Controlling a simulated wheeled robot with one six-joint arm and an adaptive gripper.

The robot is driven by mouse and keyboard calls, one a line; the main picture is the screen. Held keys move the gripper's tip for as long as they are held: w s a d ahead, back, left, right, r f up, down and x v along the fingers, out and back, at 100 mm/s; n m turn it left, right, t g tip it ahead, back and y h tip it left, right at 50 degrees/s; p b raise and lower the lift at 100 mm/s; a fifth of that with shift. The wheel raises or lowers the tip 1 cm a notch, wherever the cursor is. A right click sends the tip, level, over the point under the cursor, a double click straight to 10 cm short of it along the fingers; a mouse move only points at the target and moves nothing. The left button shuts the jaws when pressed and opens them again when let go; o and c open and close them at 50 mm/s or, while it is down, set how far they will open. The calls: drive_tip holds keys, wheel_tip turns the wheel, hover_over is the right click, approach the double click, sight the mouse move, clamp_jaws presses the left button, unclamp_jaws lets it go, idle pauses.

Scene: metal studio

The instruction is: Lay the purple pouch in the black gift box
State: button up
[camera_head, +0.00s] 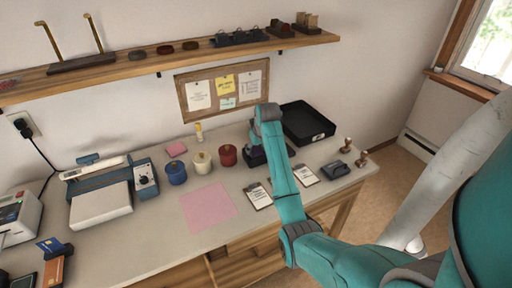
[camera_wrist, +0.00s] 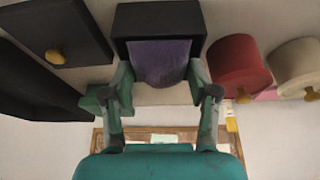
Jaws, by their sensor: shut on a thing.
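The purple pouch (camera_wrist: 160,60) shows in the wrist view between the fingers of my gripper (camera_wrist: 160,76), which is shut on it. The black gift box (camera_wrist: 160,17) is right behind the pouch, and its dark rim frames the pouch's top and sides. I cannot tell how deep the pouch is inside the box or whether it touches the bottom. In the head view, the black box (camera_head: 254,157) shows partly beside my teal arm, which hides the pouch and my gripper's fingers.
A red jar (camera_wrist: 238,68) and a cream jar (camera_wrist: 297,66) stand beside the box. On the other side are a black panel with a gold knob (camera_wrist: 55,53) and a large black tray (camera_head: 308,138). Clipboards (camera_head: 258,196) lie near the front edge. A pink sheet (camera_head: 208,206) lies left.

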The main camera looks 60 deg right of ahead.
drive_tip(key=shift+f, duration=0.25)
drive_tip(key=o, duration=1)
drive_tip(key=shift+r, duration=0.1)
drive_tip(key=v, duration=1.2)
drive_tip(key=shift+d, duration=0.1)
